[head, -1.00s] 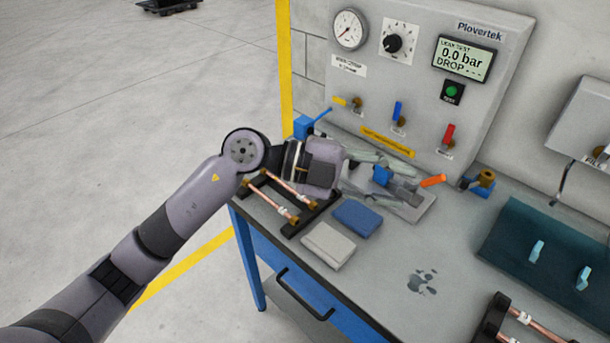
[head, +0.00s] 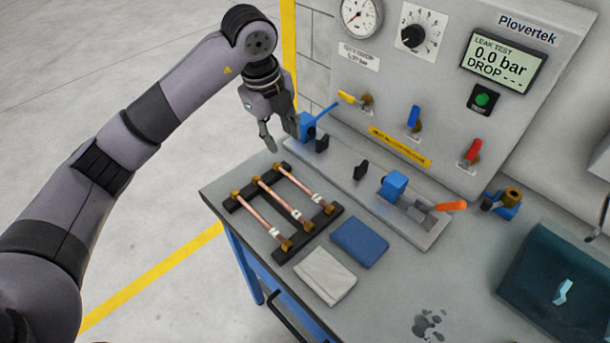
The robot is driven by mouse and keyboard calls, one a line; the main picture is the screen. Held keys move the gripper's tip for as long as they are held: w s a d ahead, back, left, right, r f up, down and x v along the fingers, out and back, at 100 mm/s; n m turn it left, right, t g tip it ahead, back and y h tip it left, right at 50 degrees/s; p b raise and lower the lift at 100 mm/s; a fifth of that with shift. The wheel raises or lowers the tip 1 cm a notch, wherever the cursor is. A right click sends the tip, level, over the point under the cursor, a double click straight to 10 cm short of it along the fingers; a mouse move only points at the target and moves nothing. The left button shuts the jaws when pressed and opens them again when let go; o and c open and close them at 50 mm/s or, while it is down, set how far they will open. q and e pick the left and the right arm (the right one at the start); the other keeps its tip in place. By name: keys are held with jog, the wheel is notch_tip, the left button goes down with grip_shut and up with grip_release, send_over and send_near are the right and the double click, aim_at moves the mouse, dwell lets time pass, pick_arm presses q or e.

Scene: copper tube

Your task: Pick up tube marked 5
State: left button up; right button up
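Three copper tubes with brass end fittings lie side by side across a black rack (head: 246,197) at the left end of the bench: a left tube (head: 256,215), a middle tube (head: 281,202) and a right tube (head: 303,185). Each has a white label near its front end. The numbers are too small to read, so I cannot tell which is tube 5. My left gripper (head: 283,142) is above and behind the rack, fingers pointing down and spread apart, with nothing between them. It is clear of the tubes. My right gripper is not in view.
A test fixture (head: 432,234) with a blue block and orange-handled clamp lies right of the rack. A blue pad (head: 359,242) and a pale cloth (head: 325,275) lie in front. The leak-test panel (head: 455,110) stands behind. The bench front middle is mostly clear.

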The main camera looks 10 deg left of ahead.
pick_arm(q)
jog(key=p, duration=0.2)
send_near(294, 179)
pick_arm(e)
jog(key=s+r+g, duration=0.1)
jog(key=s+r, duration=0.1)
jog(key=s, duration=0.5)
pick_arm(q)
notch_tip(294, 179, down, 4)
jog(key=shift+w+d+r+p, duration=0.15)
jog(key=shift+r+p, duration=0.05)
jog(key=shift+p, duration=0.4)
jog(key=f, duration=0.1)
jog(key=f+p, duration=0.1)
jog(key=f, duration=0.1)
jog(key=w+f+p, duration=0.1)
jog(key=shift+d+f, duration=0.2)
jog(key=shift+d, duration=0.05)
jog(key=shift+f, duration=0.2)
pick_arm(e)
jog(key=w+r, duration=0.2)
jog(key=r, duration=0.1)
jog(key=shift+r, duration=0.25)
pick_arm(q)
jog(key=shift+c, duration=0.5)
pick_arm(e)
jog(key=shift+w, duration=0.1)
